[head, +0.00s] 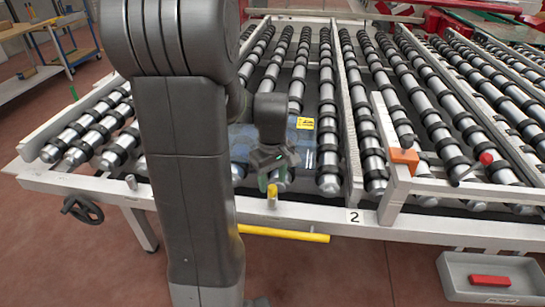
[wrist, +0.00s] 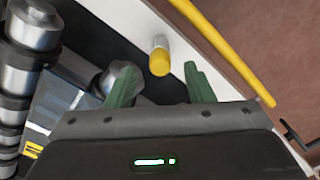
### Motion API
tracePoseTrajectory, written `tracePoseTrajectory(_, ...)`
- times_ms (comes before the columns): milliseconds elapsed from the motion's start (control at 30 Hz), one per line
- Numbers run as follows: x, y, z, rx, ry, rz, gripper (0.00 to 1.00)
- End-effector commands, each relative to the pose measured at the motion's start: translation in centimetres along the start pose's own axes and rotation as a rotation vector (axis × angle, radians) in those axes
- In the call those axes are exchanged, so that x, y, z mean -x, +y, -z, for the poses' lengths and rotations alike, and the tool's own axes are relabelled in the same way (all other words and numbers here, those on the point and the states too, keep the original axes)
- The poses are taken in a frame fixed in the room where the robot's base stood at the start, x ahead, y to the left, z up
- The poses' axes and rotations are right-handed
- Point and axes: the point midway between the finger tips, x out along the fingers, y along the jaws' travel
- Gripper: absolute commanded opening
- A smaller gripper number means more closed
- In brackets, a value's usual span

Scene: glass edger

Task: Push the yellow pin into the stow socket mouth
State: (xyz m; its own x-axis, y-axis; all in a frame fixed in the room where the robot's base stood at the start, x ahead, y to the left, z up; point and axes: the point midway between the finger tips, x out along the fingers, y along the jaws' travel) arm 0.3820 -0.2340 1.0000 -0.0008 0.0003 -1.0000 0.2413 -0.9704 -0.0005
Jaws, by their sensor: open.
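The yellow pin (head: 272,190) stands upright at the front white rail of the roller table, with a short pale-tan part below it. In the wrist view its yellow round end (wrist: 159,62) faces the camera, ahead of and between the two green fingers. My gripper (head: 275,178) is open and empty, just above and behind the pin. In the wrist view the fingertips of my gripper (wrist: 160,78) are spread on either side, apart from the pin. I cannot make out a separate stow socket mouth.
A long yellow bar (head: 283,233) runs below the front rail. A glass pane (head: 242,145) with a yellow label lies on the rollers behind my gripper. An orange block (head: 403,160) on a white post and a red-knobbed lever (head: 486,158) stand right. A grey tray (head: 458,292) is lower right.

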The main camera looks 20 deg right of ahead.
Motion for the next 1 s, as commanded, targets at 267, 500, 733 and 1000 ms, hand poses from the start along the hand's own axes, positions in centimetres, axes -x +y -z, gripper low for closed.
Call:
tracePoseTrajectory(267,6.7,0.1,0.1,0.000,0.005,-0.004,0.48)
tracePoseTrajectory(500,10.2,0.0,0.1,0.000,0.002,-0.002,0.48)
tracePoseTrajectory(733,11.1,0.0,0.0,0.000,0.000,0.000,0.48)
tracePoseTrajectory(1000,11.0,0.0,0.0,0.000,0.000,0.000,0.48)
